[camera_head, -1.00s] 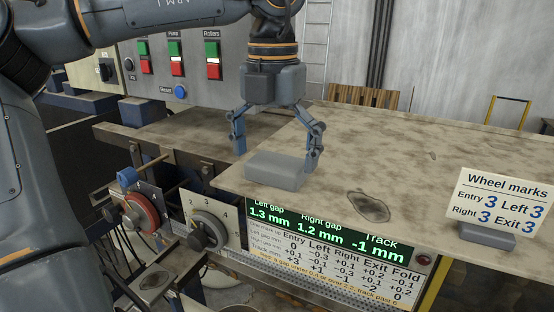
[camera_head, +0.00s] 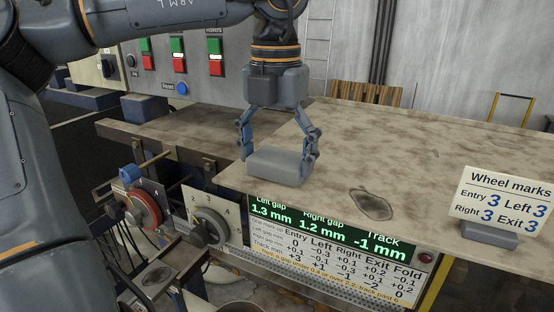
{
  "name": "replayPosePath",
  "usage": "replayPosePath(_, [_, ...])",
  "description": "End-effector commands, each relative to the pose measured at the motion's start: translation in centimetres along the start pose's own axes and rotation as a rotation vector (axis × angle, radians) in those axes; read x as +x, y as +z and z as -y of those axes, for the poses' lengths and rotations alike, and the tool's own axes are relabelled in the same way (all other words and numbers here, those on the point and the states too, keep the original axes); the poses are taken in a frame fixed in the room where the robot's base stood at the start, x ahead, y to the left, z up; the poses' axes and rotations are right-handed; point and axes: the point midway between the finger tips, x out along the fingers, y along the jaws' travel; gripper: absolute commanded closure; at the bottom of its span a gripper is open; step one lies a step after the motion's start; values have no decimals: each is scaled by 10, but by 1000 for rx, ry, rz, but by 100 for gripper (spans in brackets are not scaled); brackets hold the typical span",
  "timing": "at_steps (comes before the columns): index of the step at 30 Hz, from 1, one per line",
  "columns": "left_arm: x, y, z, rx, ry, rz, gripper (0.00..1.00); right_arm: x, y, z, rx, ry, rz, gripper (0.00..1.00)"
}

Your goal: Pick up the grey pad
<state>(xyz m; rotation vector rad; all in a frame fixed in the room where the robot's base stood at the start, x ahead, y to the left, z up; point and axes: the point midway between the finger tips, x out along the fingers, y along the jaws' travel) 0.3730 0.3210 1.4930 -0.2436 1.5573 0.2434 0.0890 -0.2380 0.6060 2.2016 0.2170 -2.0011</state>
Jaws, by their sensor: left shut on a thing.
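The grey pad (camera_head: 275,168) is a small block with rounded edges on the worn beige tabletop (camera_head: 400,160), near its front left edge. My left gripper (camera_head: 277,155) points straight down over it, with one finger at the pad's left end and the other at its right end. The fingers are shut on the pad. The pad appears to rest on the tabletop; I cannot tell of any gap beneath it. My right gripper is not in view.
A "Wheel marks" sign (camera_head: 504,200) stands at the right. Below the front edge are a gap display (camera_head: 330,228) and dials, with a red one (camera_head: 140,208). A button panel (camera_head: 180,60) stands behind. The tabletop's middle is clear.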

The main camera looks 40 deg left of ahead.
Motion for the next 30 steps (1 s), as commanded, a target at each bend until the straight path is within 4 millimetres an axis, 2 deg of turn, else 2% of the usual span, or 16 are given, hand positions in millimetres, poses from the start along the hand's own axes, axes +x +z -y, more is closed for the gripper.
replayPosePath(7, [-30, -4, 0, -1, -1, 8, 44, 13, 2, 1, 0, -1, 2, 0])
replayPosePath(14, [-83, -50, -7, -1, -2, 10, 44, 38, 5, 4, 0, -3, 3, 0])
replayPosePath(17, [-94, -78, -12, 1, -1, 9, 44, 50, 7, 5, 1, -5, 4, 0])
replayPosePath(21, [-114, -106, -16, -1, 3, 6, 44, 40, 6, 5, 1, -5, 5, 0])
replayPosePath(30, [-127, -135, -21, 3, -1, 0, 44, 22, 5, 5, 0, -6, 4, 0])
